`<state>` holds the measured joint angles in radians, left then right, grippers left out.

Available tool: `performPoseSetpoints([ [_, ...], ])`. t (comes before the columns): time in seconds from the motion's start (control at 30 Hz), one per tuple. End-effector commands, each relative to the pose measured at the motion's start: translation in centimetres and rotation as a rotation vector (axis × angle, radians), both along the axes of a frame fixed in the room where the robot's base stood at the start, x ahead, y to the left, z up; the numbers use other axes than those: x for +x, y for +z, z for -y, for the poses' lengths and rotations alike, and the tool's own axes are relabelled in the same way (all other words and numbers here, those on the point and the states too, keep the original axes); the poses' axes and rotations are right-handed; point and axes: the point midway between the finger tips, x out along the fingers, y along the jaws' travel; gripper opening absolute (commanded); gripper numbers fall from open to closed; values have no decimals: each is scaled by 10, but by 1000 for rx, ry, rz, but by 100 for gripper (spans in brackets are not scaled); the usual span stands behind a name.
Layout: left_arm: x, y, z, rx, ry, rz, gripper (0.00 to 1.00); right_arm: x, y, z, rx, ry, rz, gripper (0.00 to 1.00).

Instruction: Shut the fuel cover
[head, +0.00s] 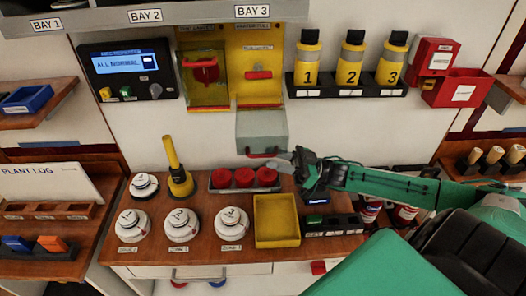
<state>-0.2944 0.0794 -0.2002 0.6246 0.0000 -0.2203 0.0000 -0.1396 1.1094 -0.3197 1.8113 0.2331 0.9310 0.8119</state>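A yellow wall panel has two bays with labels too small to read. The left bay has a see-through yellowish cover (207,92) over a red valve. The right bay (257,50) is uncovered, with a red lever (258,75) showing. A pale grey-green flap (262,128) hangs open below the right bay, with a red handle along its lower edge. I cannot read which cover is the fuel one. My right gripper (282,161) is at the right end of that handle; contact and finger gap are unclear. My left gripper is not in view.
Below is a wooden bench with a red-topped row (244,178), a yellow tray (277,220), white dials (182,225) and a yellow-handled tool (176,170). Numbered yellow bottles (351,62) and a red box (457,88) are on the wall at right.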

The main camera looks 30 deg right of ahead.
Motion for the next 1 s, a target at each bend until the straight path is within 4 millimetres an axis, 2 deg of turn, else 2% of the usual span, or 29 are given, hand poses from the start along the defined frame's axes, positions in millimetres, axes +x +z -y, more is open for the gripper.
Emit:
performPoseSetpoints([
  [0.03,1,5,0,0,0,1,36,4,7,-6,2,1,4,33],
  [0.3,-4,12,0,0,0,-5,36,16,15,-26,0,1,2,33],
  [0.67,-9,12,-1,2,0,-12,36,19,14,-30,-1,1,0,33],
  [0.83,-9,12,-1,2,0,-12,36,19,15,-30,-1,1,0,3],
  [0.87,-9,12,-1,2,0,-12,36,19,14,-30,-1,1,0,0],
  [1.0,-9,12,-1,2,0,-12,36,18,15,-30,-1,1,0,0],
])
